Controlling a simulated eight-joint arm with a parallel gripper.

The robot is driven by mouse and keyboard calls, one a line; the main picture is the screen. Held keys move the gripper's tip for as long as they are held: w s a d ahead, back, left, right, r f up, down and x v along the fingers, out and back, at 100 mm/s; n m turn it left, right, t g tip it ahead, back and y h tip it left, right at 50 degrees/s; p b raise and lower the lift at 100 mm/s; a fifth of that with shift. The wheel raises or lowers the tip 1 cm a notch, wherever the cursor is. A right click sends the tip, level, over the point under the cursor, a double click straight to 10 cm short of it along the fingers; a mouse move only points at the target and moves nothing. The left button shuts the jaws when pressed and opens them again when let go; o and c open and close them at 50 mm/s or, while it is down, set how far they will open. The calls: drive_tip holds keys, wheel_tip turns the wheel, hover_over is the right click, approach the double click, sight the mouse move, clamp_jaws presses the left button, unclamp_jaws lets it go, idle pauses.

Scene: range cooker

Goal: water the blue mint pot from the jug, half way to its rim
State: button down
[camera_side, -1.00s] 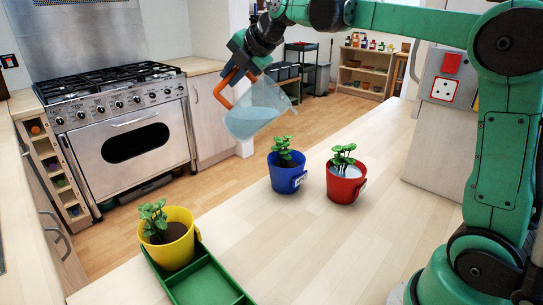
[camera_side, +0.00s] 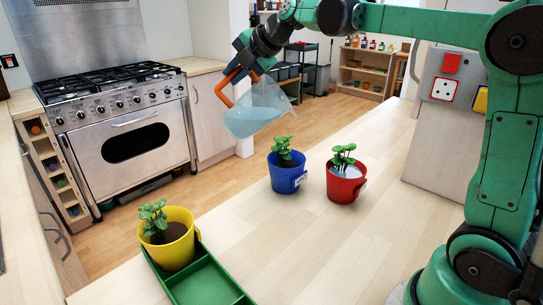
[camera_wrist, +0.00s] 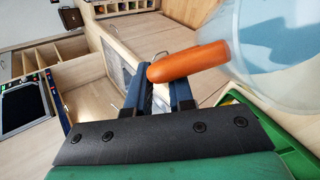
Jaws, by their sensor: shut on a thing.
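My gripper (camera_side: 240,68) is shut on the orange handle (camera_side: 222,88) of a clear jug (camera_side: 256,112) holding pale blue water. The jug is tilted in the air, above and to the left of the blue pot (camera_side: 286,178) in the side view. No stream of water shows. The blue pot stands upright on the table with a green plant and a white label; the level inside it cannot be made out. In the wrist view my gripper (camera_wrist: 160,85) grips the orange handle (camera_wrist: 188,62), and the jug (camera_wrist: 275,45) fills the upper right.
A red pot (camera_side: 344,184) with a plant and pale water in it stands just right of the blue pot. A yellow pot (camera_side: 180,245) stands in the green tray (camera_side: 208,275) at the front left. The middle of the table (camera_side: 300,240) is clear.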

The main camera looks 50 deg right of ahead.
drive_tip(key=shift+s+d, duration=0.1)
idle(0.4)
drive_tip(key=shift+s+d+r+t+y, duration=0.1)
drive_tip(key=shift+s+d+t+y, duration=0.25)
drive_tip(key=shift+t, duration=0.25)
drive_tip(key=shift+s+d+m, duration=0.1)
drive_tip(key=shift+s+m, duration=0.05)
drive_tip(key=shift+m, duration=0.15)
idle(0.8)
drive_tip(key=shift+s+d+t+y, duration=0.25)
drive_tip(key=shift+s+d+t, duration=0.1)
drive_tip(key=shift+t, duration=0.15)
idle(0.9)
